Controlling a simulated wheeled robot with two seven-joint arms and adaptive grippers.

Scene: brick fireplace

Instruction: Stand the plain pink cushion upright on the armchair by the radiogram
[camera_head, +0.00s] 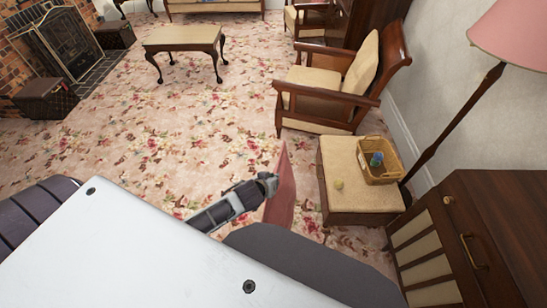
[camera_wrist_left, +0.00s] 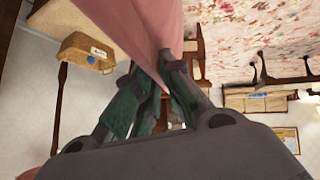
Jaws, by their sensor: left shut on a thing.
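The plain pink cushion (camera_head: 284,192) hangs on edge above the floral carpet, seen nearly side-on in the head view. My left gripper (camera_head: 268,184) is shut on its edge. In the left wrist view the cushion (camera_wrist_left: 135,22) spreads from the fingertips (camera_wrist_left: 165,68) to the top edge. A wooden armchair (camera_head: 322,80) with cream upholstery stands beyond the cushion, to the upper right. No pink cushion is on it. A wooden cabinet with cream panels (camera_head: 425,262), perhaps the radiogram, stands at the lower right. My right gripper is not in view.
A floor lamp (camera_head: 512,35) stands by the right wall. A low table (camera_head: 184,36) stands farther back. Carpet left of the armchair is clear.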

